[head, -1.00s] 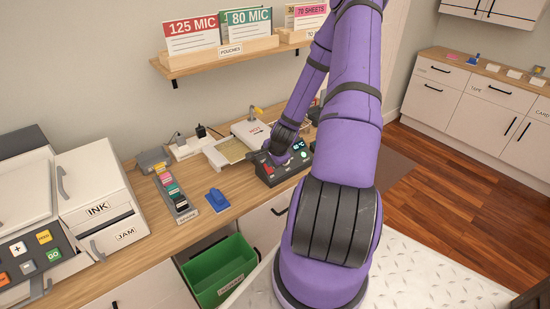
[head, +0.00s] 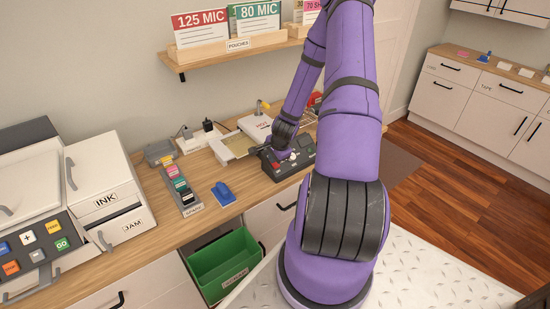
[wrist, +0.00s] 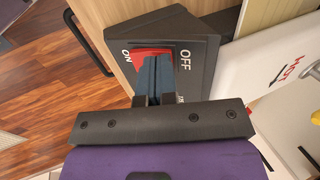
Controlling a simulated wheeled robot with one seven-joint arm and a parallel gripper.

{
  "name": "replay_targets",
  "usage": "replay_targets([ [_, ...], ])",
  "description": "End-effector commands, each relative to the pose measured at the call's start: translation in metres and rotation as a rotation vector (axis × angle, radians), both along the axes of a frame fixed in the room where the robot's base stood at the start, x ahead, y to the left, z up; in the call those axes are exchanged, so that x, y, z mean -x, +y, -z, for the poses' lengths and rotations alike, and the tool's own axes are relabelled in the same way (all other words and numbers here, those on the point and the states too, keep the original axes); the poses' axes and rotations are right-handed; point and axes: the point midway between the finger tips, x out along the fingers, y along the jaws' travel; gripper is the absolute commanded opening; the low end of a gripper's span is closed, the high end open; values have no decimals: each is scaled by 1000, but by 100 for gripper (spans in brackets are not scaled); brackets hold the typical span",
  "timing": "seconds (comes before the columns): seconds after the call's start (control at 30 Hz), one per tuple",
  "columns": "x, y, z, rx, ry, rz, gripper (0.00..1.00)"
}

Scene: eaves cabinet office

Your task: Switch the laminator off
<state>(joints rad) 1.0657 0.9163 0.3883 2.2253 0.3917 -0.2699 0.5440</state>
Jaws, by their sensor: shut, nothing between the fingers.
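The laminator's dark control box (head: 307,163) stands on the wooden counter, with a display (head: 306,142) that looks dark. In the wrist view the box (wrist: 205,28) carries a red rocker switch (wrist: 150,55) between the white words ON and OFF. My gripper (wrist: 160,68) is shut and empty, its fingertips at the OFF side of the rocker. They look to be against it and hide that part of it. In the head view my gripper (head: 272,158) is at the left of the box, small and partly hidden by my arm.
A white machine (head: 254,126) marked HOT sits behind the box, with a tray (head: 233,146) at its left. A blue object (head: 222,192) and a rack of colored pieces (head: 190,207) lie further left. A green bin (head: 215,262) is below the counter edge. A shelf (head: 225,57) hangs above.

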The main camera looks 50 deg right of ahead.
Motion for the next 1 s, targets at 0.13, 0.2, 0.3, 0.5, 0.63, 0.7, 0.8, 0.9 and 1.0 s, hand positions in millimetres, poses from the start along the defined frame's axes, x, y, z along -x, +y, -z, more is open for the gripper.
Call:
replay_targets([
  [0.13,1,-1,0,0,0,2,0],
  [0.2,2,-1,0,0,0,2,0],
  [0.3,4,0,1,0,-1,2,0],
  [0.5,11,2,2,0,-1,2,0],
  [0.63,15,3,3,0,-1,2,0],
  [0.7,16,3,3,0,-1,2,0],
  [0.8,16,3,3,0,-1,2,0],
  [0.9,16,3,3,0,-1,2,0],
  [1.0,16,3,2,1,-2,1,0],
])
